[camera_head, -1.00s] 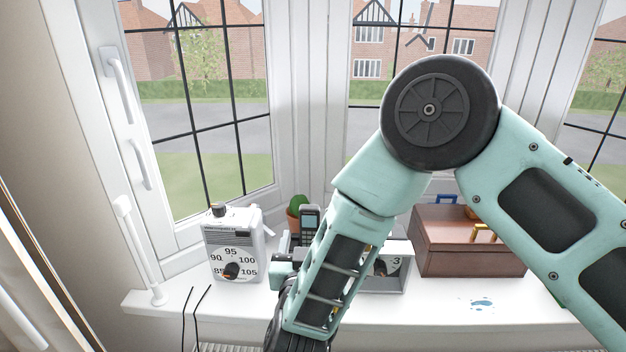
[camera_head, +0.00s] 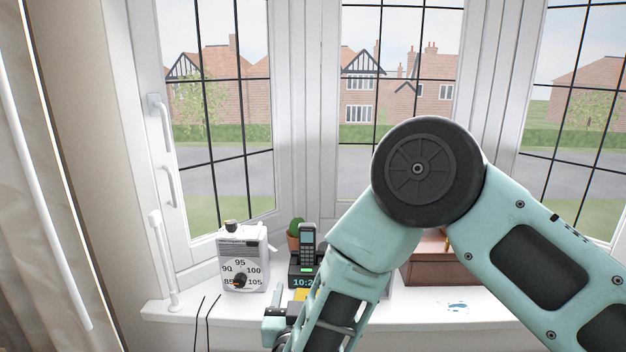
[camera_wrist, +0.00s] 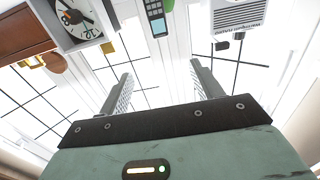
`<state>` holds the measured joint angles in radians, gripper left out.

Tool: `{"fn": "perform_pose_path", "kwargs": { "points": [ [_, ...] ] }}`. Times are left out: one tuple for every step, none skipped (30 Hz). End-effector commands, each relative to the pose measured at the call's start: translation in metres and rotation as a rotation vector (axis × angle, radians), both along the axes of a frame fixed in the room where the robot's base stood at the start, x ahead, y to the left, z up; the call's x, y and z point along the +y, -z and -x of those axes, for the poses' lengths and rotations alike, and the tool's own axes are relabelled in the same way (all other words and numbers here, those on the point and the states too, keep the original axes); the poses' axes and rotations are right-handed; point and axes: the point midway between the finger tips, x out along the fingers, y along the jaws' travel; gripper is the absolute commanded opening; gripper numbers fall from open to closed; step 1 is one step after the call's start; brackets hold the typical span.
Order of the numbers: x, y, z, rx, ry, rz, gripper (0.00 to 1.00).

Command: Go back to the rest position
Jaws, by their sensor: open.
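My arm reaches in from the right in the head view, bent at its elbow, with the forearm pointing down to the lower left. My gripper is partly seen at the bottom of the head view, in front of the sill, and its tips are hard to make out there. In the wrist view my gripper (camera_wrist: 162,82) shows two grey fingers spread wide apart. Nothing is between them but the window behind. The task names no object.
On the white sill (camera_head: 190,309) stand a white dial box (camera_head: 243,260), a cordless phone (camera_head: 307,245) on its base, a cactus pot (camera_head: 293,238) and a brown box (camera_head: 440,268). The wrist view also shows a clock-like dial (camera_wrist: 75,18). Window panes rise behind.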

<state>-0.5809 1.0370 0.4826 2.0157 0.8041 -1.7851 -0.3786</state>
Motion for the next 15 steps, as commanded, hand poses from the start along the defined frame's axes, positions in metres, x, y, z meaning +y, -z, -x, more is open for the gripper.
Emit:
{"fn": "perform_pose_path", "kwargs": {
  "points": [
    [0.000,0.000,0.000,0.000,0.000,0.000,0.65],
    [0.000,0.000,0.000,0.000,0.000,0.000,0.65],
    [0.001,-0.002,-0.001,0.008,-0.010,-0.006,0.65],
    [0.002,-0.003,-0.002,0.015,-0.019,-0.010,0.65],
    [0.004,-0.004,-0.002,0.022,-0.028,-0.015,0.65],
    [0.005,-0.004,-0.003,0.032,-0.039,-0.019,0.65],
    [0.006,-0.005,-0.003,0.041,-0.048,-0.023,0.65],
    [0.007,-0.006,-0.003,0.048,-0.057,-0.028,0.65],
    [0.009,-0.007,-0.004,0.060,-0.069,-0.033,0.65],
    [0.010,-0.008,-0.004,0.068,-0.078,-0.036,0.65],
    [0.012,-0.009,-0.004,0.077,-0.089,-0.041,0.65],
    [0.014,-0.010,-0.005,0.091,-0.105,-0.047,0.65],
    [0.015,-0.011,-0.005,0.100,-0.116,-0.051,0.65],
    [0.017,-0.012,-0.005,0.114,-0.130,-0.056,0.65],
    [0.019,-0.014,-0.005,0.131,-0.148,-0.063,0.65]
  ]
}}
